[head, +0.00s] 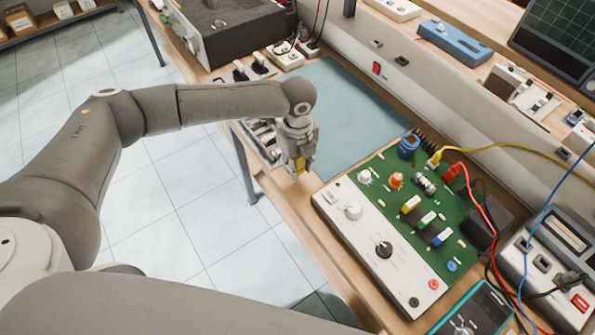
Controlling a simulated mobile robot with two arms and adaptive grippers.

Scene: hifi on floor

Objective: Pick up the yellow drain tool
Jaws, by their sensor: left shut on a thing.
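My left gripper (302,165) points down over the front edge of the workbench, left of the green circuit board. It is shut on a small yellow thing (299,164), which I take to be the yellow drain tool. Only a little yellow shows between the fingers; the rest is hidden by them. I cannot tell whether it touches the bench. My right gripper is not in view.
A green circuit board with a white control panel (352,213) lies right of the gripper. A blue-green mat (345,105) lies behind it. A parts tray (262,140) is partly hidden at left. Wires cross the right side. The tiled floor (190,220) is clear.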

